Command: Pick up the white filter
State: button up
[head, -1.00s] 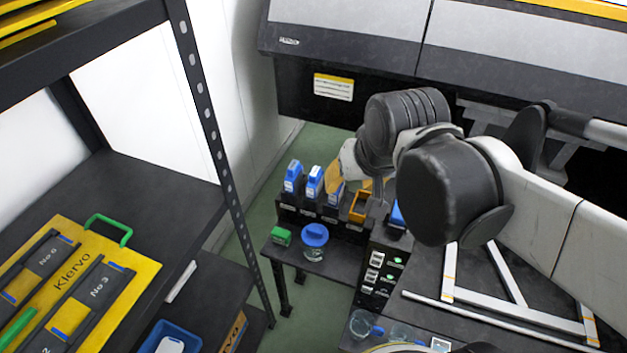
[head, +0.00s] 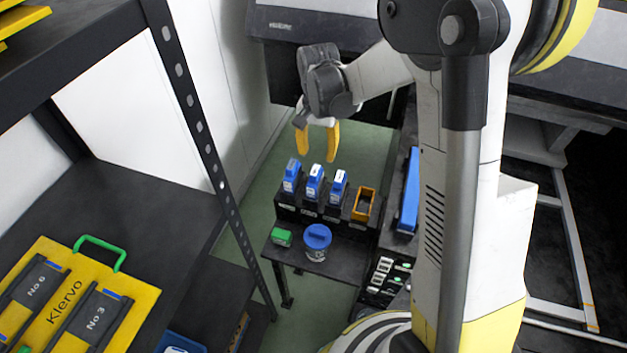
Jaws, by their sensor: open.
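I cannot pick out a white filter for certain. A small white item (head: 176,349) shows in the blue bin (head: 196,346) at the bottom edge, mostly cut off. My gripper (head: 318,157) has two yellow fingers, spread apart and pointing down with nothing between them. In the picture it hangs just above three blue-and-white ink bottles (head: 314,183). They stand upright in a row in a black rack (head: 312,213). The gripper is far from the blue bin.
An orange holder (head: 363,205) sits right of the bottles. A blue-lidded jar (head: 317,240) and a green box (head: 282,237) stand in front. A long blue object (head: 410,190) lies at right. A dark shelf post (head: 195,110) and a yellow tray (head: 75,310) are at left.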

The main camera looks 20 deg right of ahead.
aim_at(315, 170)
jog(key=f+b, duration=0.1)
jog(key=f, duration=0.2)
jog(key=f+b, duration=0.1)
jog(key=f, duration=0.2)
jog(key=f+b, duration=0.2)
jog(key=shift+a+f, duration=0.25)
jog(key=shift+f, duration=0.15)
jog(key=shift+r, duration=0.1)
grip_shut()
